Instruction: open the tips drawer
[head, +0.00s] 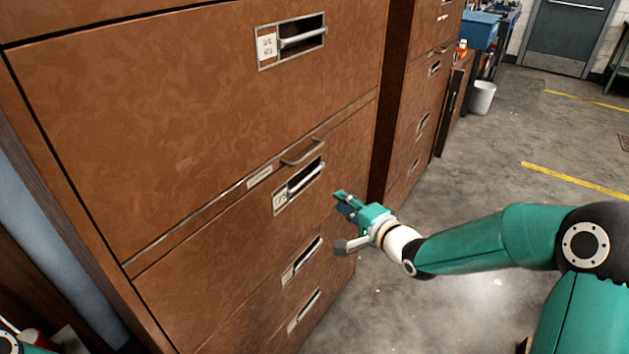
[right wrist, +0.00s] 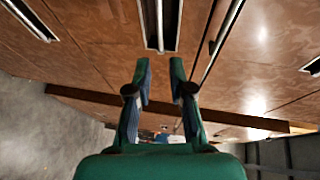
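A brown wood cabinet (head: 200,130) with several stacked drawers fills the left of the head view. The drawer fronts look shut. Their label cards are too small to read, so I cannot tell which drawer is the tips drawer. My right gripper (head: 341,201) is in front of the cabinet, right of a recessed handle (head: 304,178). In the right wrist view, its two fingers (right wrist: 161,76) are apart with nothing between them. A recessed metal handle (right wrist: 160,22) lies ahead of the fingertips, apart from them. My left gripper is not in view.
A curved bar handle (head: 302,154) sticks out just above the recessed handle. More recessed handles (head: 303,262) are lower down. A second brown cabinet (head: 407,120) stands to the right. Open concrete floor (head: 470,190) lies right of the cabinets, with a white bin (head: 482,97) farther back.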

